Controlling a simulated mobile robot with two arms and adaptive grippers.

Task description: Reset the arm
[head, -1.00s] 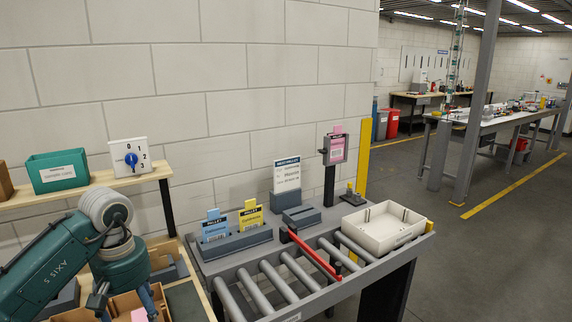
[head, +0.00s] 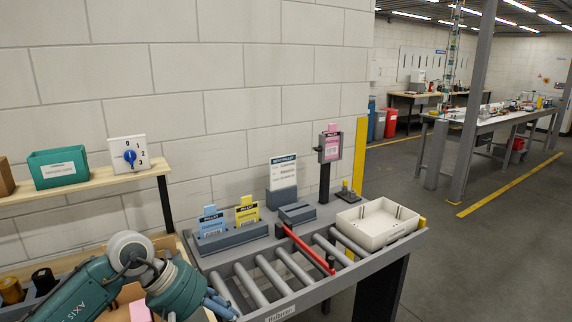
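My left arm comes in from the lower left, a teal arm with a white joint. Its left gripper (head: 221,306) shows at the bottom, by the near left end of the roller conveyor, with blue-grey fingers seen from behind. Whether they are apart or closed cannot be made out, and no held thing is visible. My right gripper is not in the picture.
A grey roller conveyor (head: 268,316) carries a red bar (head: 304,248) and a cream tray (head: 378,224). Blue (head: 212,223) and yellow (head: 247,213) cards stand in a grey holder behind it. A shelf holds a teal bin (head: 58,168) and a dial box (head: 129,155).

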